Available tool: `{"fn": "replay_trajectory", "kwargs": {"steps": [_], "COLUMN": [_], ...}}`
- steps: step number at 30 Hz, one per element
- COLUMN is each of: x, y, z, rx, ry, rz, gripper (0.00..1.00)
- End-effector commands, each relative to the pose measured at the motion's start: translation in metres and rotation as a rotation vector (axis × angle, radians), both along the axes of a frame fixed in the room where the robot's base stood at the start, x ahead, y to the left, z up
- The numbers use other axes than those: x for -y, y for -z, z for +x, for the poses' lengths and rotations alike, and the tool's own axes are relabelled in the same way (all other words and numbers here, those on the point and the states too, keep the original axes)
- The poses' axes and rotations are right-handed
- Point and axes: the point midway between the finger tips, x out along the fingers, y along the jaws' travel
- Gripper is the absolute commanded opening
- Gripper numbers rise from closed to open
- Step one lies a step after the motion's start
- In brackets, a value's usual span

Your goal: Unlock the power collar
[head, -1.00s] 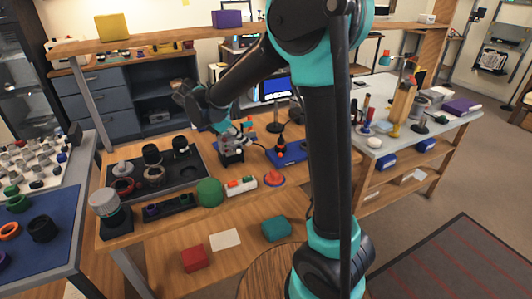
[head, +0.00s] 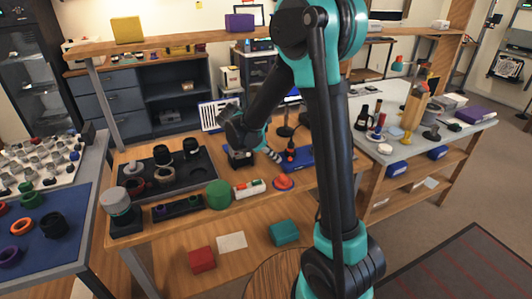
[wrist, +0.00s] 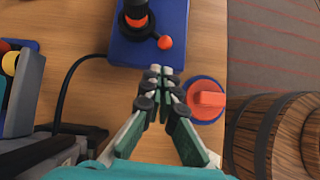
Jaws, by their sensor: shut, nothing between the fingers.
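In the wrist view a blue box (wrist: 170,45) carries a black ring with an orange centre (wrist: 138,14) and a short lever with an orange-red ball (wrist: 165,42). I cannot tell for sure which part is the power collar. A red knob on a blue disc (wrist: 207,99) sits to the right of my fingers. My gripper (wrist: 160,74) is shut and empty, its tips just short of the lever ball in the picture. In the head view the blue box (head: 302,160) and red knob (head: 284,182) lie close to my gripper (head: 276,157).
A white strip with coloured buttons (head: 249,188) and a green cylinder (head: 218,194) stand left of the knob. A dark tray (head: 181,188) holds lens parts. In the wrist view a black cable (wrist: 64,85) curves left of my fingers; a barrel (wrist: 285,130) stands at right.

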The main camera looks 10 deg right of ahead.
Motion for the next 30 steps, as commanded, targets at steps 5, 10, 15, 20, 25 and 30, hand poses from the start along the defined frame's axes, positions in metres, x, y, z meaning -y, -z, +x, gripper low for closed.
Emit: {"fn": "replay_trajectory", "kwargs": {"steps": [5, 10, 15, 20, 25, 30], "x": [0.019, 0.025, 0.025, 0.025, 0.026, 0.028], "y": [0.004, 0.005, 0.005, 0.005, 0.004, 0.004], "z": [0.004, 0.006, 0.006, 0.006, 0.004, 0.003], "rx": [0.000, 0.000, 0.000, 0.000, 0.000, 0.000], "ry": [0.001, 0.000, 0.000, -0.001, -0.025, -0.058], "rz": [0.000, 0.000, 0.000, 0.000, 0.000, 0.000], "gripper": [0.00, 0.00, 0.00, 0.00, 0.00, 0.00]}}
